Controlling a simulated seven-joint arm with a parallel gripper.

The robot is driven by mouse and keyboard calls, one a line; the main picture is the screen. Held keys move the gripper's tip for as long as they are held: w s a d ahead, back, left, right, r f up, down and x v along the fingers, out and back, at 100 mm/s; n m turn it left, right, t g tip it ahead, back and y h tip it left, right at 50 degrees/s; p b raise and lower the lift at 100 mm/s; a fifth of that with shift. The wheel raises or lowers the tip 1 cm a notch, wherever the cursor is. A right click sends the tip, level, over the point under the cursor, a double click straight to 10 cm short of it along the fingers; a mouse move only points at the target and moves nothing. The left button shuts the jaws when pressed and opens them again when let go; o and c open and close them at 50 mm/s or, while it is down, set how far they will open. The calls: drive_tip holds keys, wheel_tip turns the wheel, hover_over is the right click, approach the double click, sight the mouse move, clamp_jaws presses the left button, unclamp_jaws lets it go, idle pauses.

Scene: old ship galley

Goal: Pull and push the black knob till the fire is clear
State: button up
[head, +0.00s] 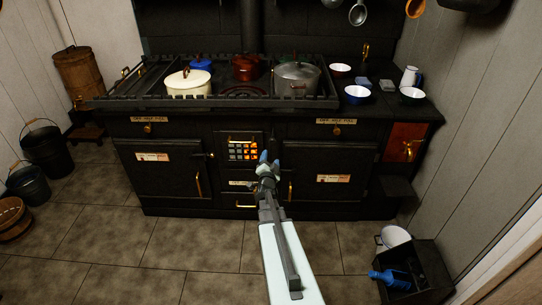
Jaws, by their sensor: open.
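My gripper (268,160) is open in front of the black stove (180,128), just right of the fire grate. Its blue-grey fingertips point at the stove front. The fire grate (243,150) shows orange glow behind dark bars in the middle of the stove. I cannot make out the black knob clearly against the black front; it may be hidden by my gripper. Whether the fingers touch anything cannot be told.
Oven doors with brass handles flank the grate. Pots (188,83) and enamel bowls (357,94) stand on top. The tiled floor (110,235) in front is largely clear.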

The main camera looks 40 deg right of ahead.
drive_tip(key=shift+w+a, duration=0.1)
drive_tip(key=shift+a, duration=0.15)
drive_tip(key=shift+c, duration=1.3)
drive_tip(key=a, duration=0.3)
drive_tip(key=shift+s+a+f+m+y, duration=0.15)
drive_tip(key=shift+s+a+m+y, duration=0.15)
drive_tip(key=shift+s+a, duration=0.1)
drive_tip(key=c, duration=0.4)
drive_tip(key=m, duration=0.2)
drive_tip(key=s+m, duration=0.1)
drive_tip(key=shift+s+m, duration=0.15)
drive_tip(key=shift+m, duration=0.25)
drive_tip(key=c, duration=0.5)
drive_tip(key=m, duration=0.3)
drive_tip(key=shift+s, duration=0.2)
clamp_jaws()
drive_tip(key=shift+d+r+m+g+h, duration=0.2)
drive_tip(key=shift+m+g+h, duration=0.15)
drive_tip(key=shift+m, duration=0.75)
